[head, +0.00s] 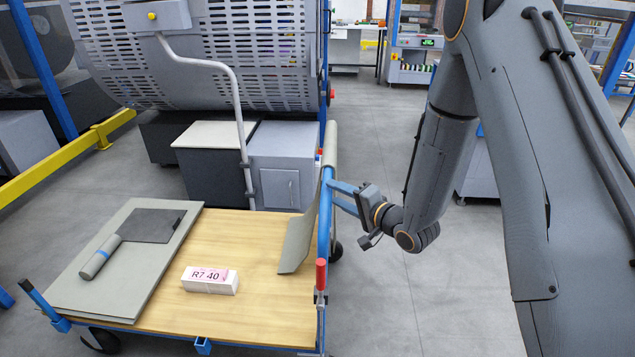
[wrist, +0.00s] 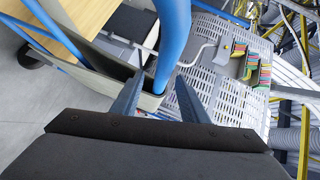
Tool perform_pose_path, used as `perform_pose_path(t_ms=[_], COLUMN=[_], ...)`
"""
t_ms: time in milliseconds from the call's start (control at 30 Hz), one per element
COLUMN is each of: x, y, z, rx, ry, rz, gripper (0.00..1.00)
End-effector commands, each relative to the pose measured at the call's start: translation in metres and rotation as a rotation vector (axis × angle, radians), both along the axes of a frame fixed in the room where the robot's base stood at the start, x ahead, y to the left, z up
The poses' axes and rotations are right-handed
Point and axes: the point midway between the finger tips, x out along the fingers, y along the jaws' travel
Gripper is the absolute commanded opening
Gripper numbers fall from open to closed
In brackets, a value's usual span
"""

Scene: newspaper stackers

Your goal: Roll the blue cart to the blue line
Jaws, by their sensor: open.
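The blue cart has a wooden deck (head: 255,240) and a blue upright handle frame (head: 325,205) on its right end. The blue handle bar also shows in the wrist view (wrist: 172,45). My gripper (head: 335,193) is at the handle from the right side. In the wrist view my gripper (wrist: 160,82) is open, its two fingers apart, with the bar between their tips. I cannot tell whether either finger touches the bar. I see no blue line on the floor in either view.
The deck carries a grey board (head: 95,270), a grey roll (head: 100,257) and a white box marked R7 40 (head: 210,280). Grey cabinets (head: 285,165) and a large slotted machine (head: 255,50) stand behind the cart. A yellow rail (head: 60,160) is at left. Grey floor (head: 430,290) lies open at right.

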Motion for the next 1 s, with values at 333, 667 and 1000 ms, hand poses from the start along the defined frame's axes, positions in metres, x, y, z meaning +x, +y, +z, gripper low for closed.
perform_pose_path(t_ms=[333, 667, 1000], x=[0.009, 0.044, 0.053], y=[0.023, 0.054, 0.061], z=[-0.003, -0.009, -0.011], rx=[0.095, 0.092, 0.092], ry=[0.005, 0.005, 0.006], rz=[0.028, 0.027, 0.025], gripper=[0.4, 0.4, 0.4])
